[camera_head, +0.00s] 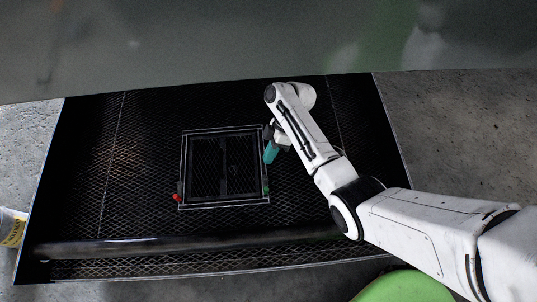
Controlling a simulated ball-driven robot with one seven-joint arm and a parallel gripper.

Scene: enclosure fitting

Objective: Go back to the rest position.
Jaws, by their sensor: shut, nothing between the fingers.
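My white arm reaches in from the lower right over a black mesh platform. My gripper (270,153), with teal at its end, points down beside the upper right edge of a square framed mesh panel (224,167). It is shut and I see nothing held in it. I cannot tell how high it is above the mesh. A small red part (177,197) sits at the panel's lower left corner. A small green part (266,189) sits at its right edge, below the gripper.
A dark bar (180,245) runs across the front of the mesh platform (85,190). A white and yellow bucket (12,227) stands at the far left. A large grey surface (230,45) fills the top. A green rounded object (405,288) is at the bottom. The mesh left of the panel is clear.

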